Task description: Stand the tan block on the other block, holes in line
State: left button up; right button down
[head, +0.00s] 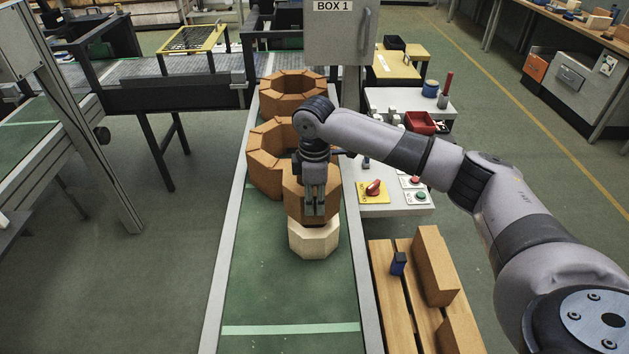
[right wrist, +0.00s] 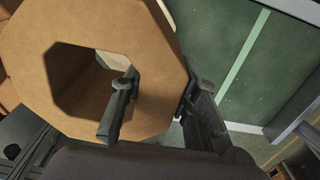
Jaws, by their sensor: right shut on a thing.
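The tan block (head: 297,187), an orange-brown octagonal ring, is above a cream octagonal block (head: 314,240) on the green belt. My right gripper (head: 315,208) points down and is shut on the tan block's wall. In the right wrist view the tan block (right wrist: 158,60) shows its wide octagonal hole, with one finger of my right gripper (right wrist: 155,110) inside the hole and the other outside. A pale patch shows through the hole. A dark band lies between the two blocks; I cannot tell whether they touch. The cream block's top is mostly hidden. My left gripper is not in view.
More orange-brown ring blocks (head: 266,165) stand close behind on the belt (head: 290,300), which is clear in front. A wooden pallet (head: 392,310) with brown bricks (head: 435,265) is at the right. A white bench (head: 395,195) with switches stands beside the belt.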

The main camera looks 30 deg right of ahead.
aim_at(315, 213)
jog(key=shift+w+f+p, duration=0.15)
jog(key=shift+f+p, duration=0.45)
jog(key=shift+f, duration=1.55)
jog(key=shift+f, duration=0.25)
jog(key=c, duration=1.7)
grip_release()
jog(key=shift+f, duration=0.25)
jog(key=o, duration=0.4)
jog(key=shift+s+r, duration=0.1)
jog(key=shift+s, duration=0.15)
jog(key=shift+o, duration=0.4)
jog(key=shift+w, duration=0.1)
